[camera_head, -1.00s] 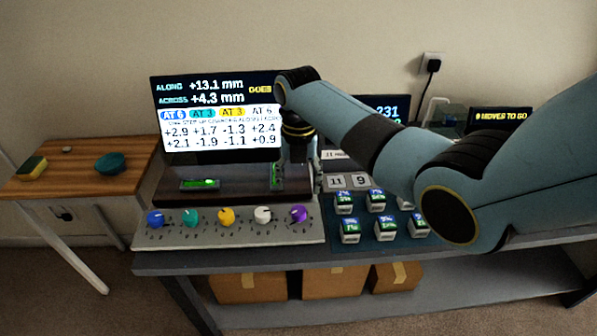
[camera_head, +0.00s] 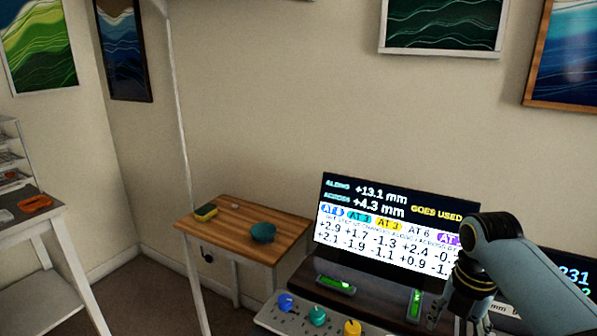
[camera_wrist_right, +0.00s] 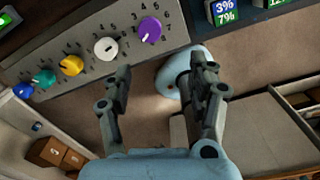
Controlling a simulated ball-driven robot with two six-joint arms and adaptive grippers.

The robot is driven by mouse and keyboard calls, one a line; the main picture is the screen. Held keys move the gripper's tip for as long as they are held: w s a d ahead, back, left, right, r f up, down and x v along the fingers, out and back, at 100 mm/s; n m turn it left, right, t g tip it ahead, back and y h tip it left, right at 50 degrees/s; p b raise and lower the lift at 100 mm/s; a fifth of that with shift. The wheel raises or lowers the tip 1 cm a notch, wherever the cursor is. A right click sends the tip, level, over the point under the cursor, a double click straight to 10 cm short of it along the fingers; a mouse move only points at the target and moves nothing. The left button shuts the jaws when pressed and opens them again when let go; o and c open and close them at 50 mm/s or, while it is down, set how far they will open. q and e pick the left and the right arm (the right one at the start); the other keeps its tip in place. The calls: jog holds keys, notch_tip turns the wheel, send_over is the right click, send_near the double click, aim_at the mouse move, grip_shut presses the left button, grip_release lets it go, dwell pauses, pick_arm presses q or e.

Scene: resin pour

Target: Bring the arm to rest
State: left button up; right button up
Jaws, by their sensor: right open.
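My right arm (camera_head: 510,270) comes in at the lower right of the head view, its wrist bent down in front of the right edge of the lit screen (camera_head: 400,222). My right gripper (camera_wrist_right: 161,72) shows in the right wrist view with its two fingers apart and nothing between them. It hangs over the front edge of the knob panel (camera_wrist_right: 85,83), close to the purple knob (camera_wrist_right: 149,30) and the white knob (camera_wrist_right: 106,48). In the head view the gripper is dark and partly cut off by the frame. My left gripper is not in view.
A dark board with two green levels (camera_head: 335,285) lies before the screen. A wooden side table (camera_head: 235,235) at left holds a teal bowl (camera_head: 263,232) and a sponge (camera_head: 206,212). Label blocks (camera_wrist_right: 225,12) sit near the gripper. Cardboard boxes (camera_wrist_right: 50,152) lie below.

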jog(key=s+a+r+m+t, duration=0.2)
jog(key=s+r+m, duration=0.3)
jog(key=s+m, duration=0.7)
jog(key=s+a+r+m+t, duration=0.1)
jog(key=s+r+m, duration=0.5)
jog(key=s+m, duration=0.65)
notch_tip(320, 180, down, 39)
jog(key=d+g+b, duration=0.1)
jog(key=d+b, duration=0.1)
jog(key=b, duration=1.1)
jog(key=s+f+b, duration=0.5)
jog(key=s+f, duration=0.5)
jog(key=f, duration=0.4)
jog(key=s+d+f+g+b, duration=0.1)
jog(key=s+f+b, duration=0.4)
jog(key=s+f, duration=0.5)
notch_tip(320, 180, down, 4)
jog(key=shift+d+m+h+b, duration=0.2)
jog(key=shift+m+h+b, duration=0.1)
jog(key=shift+m+b, duration=0.05)
jog(key=shift+g, duration=0.3)
